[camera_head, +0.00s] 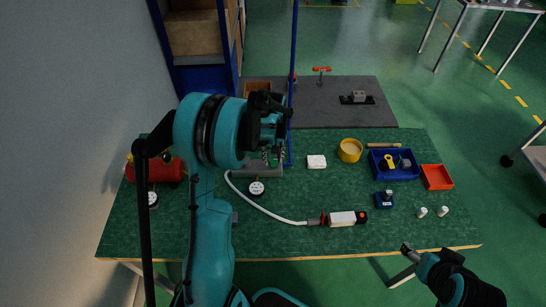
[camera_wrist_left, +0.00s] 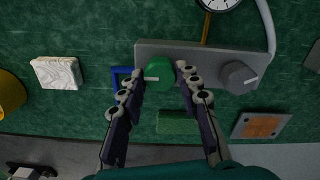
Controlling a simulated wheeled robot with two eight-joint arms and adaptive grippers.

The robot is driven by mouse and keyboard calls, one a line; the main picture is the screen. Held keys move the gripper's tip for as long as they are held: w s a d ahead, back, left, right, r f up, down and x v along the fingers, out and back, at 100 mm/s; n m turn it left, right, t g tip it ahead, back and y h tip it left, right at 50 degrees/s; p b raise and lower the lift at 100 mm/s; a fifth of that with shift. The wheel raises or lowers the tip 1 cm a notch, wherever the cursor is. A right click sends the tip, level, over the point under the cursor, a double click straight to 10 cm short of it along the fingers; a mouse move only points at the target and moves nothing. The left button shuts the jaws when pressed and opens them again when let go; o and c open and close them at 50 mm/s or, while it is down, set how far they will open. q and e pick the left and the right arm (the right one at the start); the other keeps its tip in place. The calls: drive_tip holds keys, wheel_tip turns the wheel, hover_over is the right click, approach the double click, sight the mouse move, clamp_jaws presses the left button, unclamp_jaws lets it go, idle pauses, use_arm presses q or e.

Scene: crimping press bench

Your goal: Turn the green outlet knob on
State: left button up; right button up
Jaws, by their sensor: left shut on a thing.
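The green outlet knob (camera_wrist_left: 160,71) sits on a grey panel (camera_wrist_left: 205,53) in the left wrist view, with a white mark pointing left. My left gripper (camera_wrist_left: 161,78) has its fingers on both sides of the knob and is shut on it. In the head view my left gripper (camera_head: 274,156) is at the grey panel (camera_head: 262,171), and the arm and fingers hide the knob. A grey knob (camera_wrist_left: 239,77) is on the same panel, to the right. My right gripper (camera_head: 407,249) is off the bench's front edge; its finger opening is too small to judge.
A gauge (camera_head: 256,188) and a white hose (camera_head: 262,208) lie in front of the panel. A blue post (camera_head: 292,90) stands close to my left gripper. A red tank (camera_head: 165,170) is at the left. A white block (camera_head: 316,161) and yellow bowl (camera_head: 350,150) stand to the right.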

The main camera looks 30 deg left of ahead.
sight(273, 159)
idle(0.3)
use_arm(q)
drive_tip(key=o, duration=1.2)
drive_tip(key=shift+c, duration=0.2)
drive_tip(key=shift+r, duration=0.1)
wheel_tip(273, 159, up, 12)
drive_tip(key=s+d+r+m+t, duration=0.3)
drive_tip(key=s+d+r+m, duration=0.15)
drive_tip(key=s+d, duration=0.35)
drive_tip(key=s+d+f+m+t, duration=0.1)
drive_tip(key=s+d+m+t, duration=0.3)
drive_tip(key=s+d, duration=0.3)
drive_tip(key=s+m, duration=0.1)
drive_tip(key=s, duration=0.2)
drive_tip(key=shift+s+f, duration=0.25)
drive_tip(key=shift+f, duration=0.05)
